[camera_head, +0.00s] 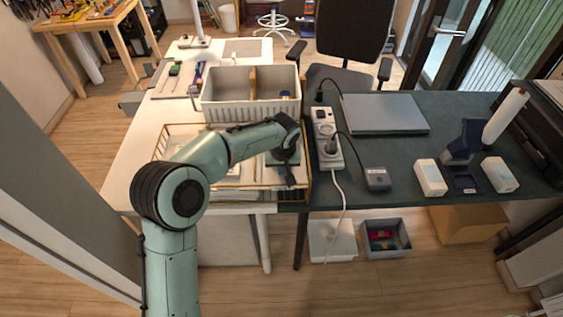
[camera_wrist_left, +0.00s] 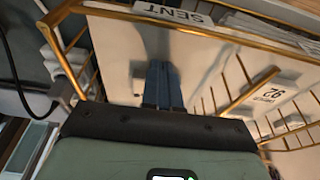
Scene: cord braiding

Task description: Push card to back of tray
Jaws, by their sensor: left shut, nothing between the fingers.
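The gold wire tray (camera_head: 309,187) stands on the white table, under and around my left forearm. In the left wrist view its gold wire rim (camera_wrist_left: 85,50) and dividers surround a pale flat surface (camera_wrist_left: 205,65). A label reading "SENT" (camera_wrist_left: 172,12) sits at the far rim, and a white tag with a number (camera_wrist_left: 268,92) lies to the right. I cannot tell for sure which piece is the card. My left gripper (camera_head: 291,182) points down inside the tray's right part. Its blue-grey fingers (camera_wrist_left: 163,82) are shut and empty. My right gripper is not in view.
A white bin (camera_head: 225,112) with a wooden divider stands behind the tray. A power strip (camera_head: 327,140) with cords lies close to the tray's right side. A closed laptop (camera_head: 385,113) and a grey charger box (camera_head: 377,178) lie on the dark desk.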

